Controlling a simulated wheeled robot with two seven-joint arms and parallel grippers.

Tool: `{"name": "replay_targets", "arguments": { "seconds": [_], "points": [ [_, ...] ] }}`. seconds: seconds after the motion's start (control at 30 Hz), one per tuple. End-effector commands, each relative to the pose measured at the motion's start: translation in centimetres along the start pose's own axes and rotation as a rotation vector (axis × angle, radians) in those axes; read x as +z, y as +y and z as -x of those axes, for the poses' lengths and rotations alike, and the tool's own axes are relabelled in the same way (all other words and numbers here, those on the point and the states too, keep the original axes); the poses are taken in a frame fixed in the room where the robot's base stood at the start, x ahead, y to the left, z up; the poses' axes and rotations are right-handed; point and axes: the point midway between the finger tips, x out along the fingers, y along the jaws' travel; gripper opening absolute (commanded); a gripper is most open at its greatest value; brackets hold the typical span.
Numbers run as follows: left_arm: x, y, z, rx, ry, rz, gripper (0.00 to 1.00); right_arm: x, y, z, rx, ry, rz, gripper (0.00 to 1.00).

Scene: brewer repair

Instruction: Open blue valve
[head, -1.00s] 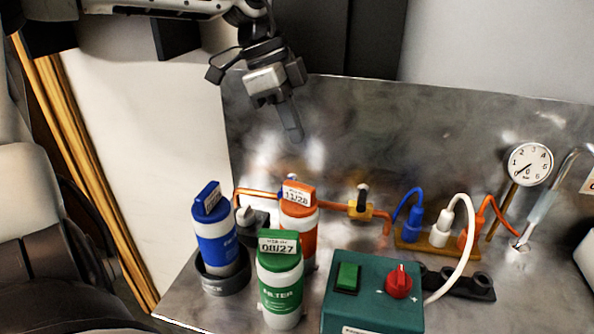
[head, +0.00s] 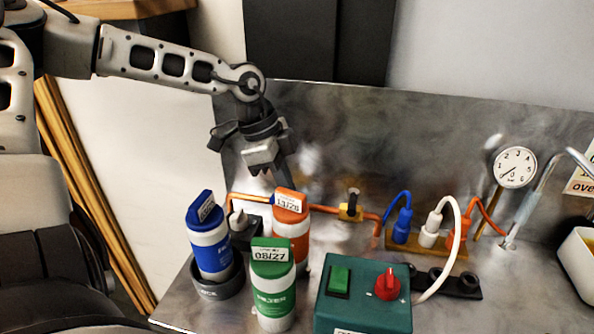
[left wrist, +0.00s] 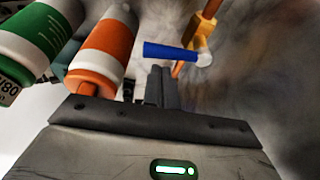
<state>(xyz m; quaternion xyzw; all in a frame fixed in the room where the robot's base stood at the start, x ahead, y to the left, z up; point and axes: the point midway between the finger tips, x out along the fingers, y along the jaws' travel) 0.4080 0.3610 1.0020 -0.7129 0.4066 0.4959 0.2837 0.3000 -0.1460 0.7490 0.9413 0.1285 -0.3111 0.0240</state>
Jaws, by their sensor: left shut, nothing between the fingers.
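The blue valve handle (left wrist: 170,52) lies crosswise in front of the copper pipe in the left wrist view, with a pale round hub at its right end. In the head view it is mostly hidden behind my gripper and the orange filter (head: 291,230). My left gripper (head: 288,180) is shut and empty, pointing down behind the filters. In the left wrist view its fingertips (left wrist: 162,72) are just below the blue handle; I cannot tell whether they touch it. My right gripper is not in view.
A blue filter (head: 210,248) and a green filter (head: 273,295) stand in front. A yellow valve (head: 351,211) sits on the pipe to the right. A teal control box (head: 345,305), coloured plugs and a gauge (head: 515,167) are further right. A metal panel (head: 420,130) stands behind.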

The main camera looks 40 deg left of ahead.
Motion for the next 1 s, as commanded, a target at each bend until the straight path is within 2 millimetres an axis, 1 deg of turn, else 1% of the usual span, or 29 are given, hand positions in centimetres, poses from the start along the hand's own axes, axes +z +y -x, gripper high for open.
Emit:
{"name": "replay_targets", "arguments": {
  "seconds": [0.13,0.47,1.0],
  "points": [
    [0.44,0.02,0.11,0.0,0.001,-0.001,0.0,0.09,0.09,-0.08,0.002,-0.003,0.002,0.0],
    [0.5,0.01,0.05,0.001,0.0,-0.002,0.0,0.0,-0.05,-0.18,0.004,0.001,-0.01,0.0],
    [1.01,0.09,0.18,0.031,-0.001,-0.083,0.0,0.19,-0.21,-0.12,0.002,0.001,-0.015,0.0]
  ]
}}
